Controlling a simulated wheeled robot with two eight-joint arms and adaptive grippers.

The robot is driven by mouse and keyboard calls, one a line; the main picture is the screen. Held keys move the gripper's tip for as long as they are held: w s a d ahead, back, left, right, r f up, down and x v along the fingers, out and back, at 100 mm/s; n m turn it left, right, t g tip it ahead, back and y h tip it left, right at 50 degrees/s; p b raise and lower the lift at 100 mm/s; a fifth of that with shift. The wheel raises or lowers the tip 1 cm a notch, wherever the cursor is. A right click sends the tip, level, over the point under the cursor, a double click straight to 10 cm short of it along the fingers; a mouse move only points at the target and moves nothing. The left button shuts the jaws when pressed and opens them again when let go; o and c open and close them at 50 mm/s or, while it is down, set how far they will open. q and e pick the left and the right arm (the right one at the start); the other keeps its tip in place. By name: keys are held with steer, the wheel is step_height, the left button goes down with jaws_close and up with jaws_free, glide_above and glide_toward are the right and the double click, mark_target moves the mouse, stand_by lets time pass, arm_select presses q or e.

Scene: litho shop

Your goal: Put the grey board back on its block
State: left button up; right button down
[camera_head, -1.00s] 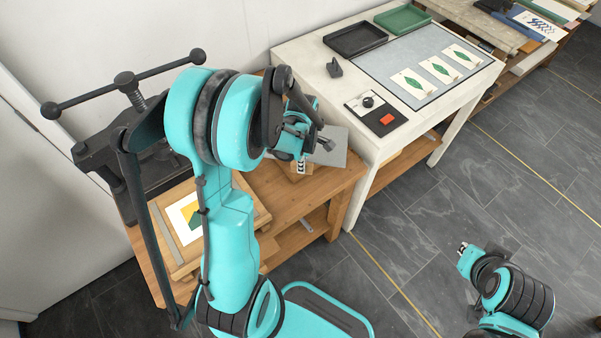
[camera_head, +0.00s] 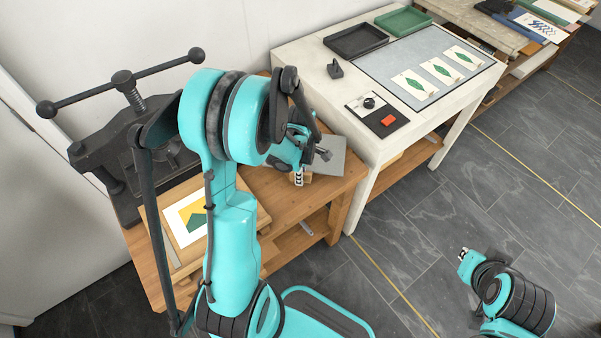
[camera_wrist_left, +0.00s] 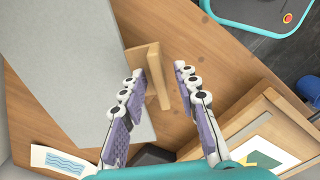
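The grey board (camera_head: 333,152) lies on the wooden bench by its right end. In the left wrist view the grey board (camera_wrist_left: 70,60) fills the left side, partly behind a finger. The wooden block (camera_wrist_left: 154,78) shows beside the board's edge, with an upright strip; it also shows small in the head view (camera_head: 303,178). My left gripper (camera_wrist_left: 159,75) is open, and the block's upright strip appears between its fingertips, closer to the left finger. Whether they touch is unclear. My right gripper (camera_head: 463,253) is over the floor at the right; its finger opening is too small to tell.
A black press (camera_head: 140,150) with a long handle stands at the bench's left. A white table (camera_head: 360,131) with trays, cards and a control box adjoins the bench. Open floor lies at lower right.

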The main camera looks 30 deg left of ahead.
arm_select(q)
steer(key=shift+r, duration=0.3)
step_height(320, 180, up, 11)
steer(key=p, duration=0.4)
steer(key=s+d+r+m+t, duration=0.3)
steer(key=s+d+r+m, duration=0.1)
steer(key=m, duration=0.7)
steer(key=s+d+r+m+t, duration=0.4)
steer(key=d+r+m, duration=0.3)
steer(key=m, duration=0.4)
steer(key=shift+s+d+r, duration=0.2)
steer(key=shift+s+d, duration=0.1)
steer(key=shift+s, duration=0.5)
steer(key=shift+f, duration=0.15)
step_height(320, 180, down, 3)
steer(key=b, duration=0.3)
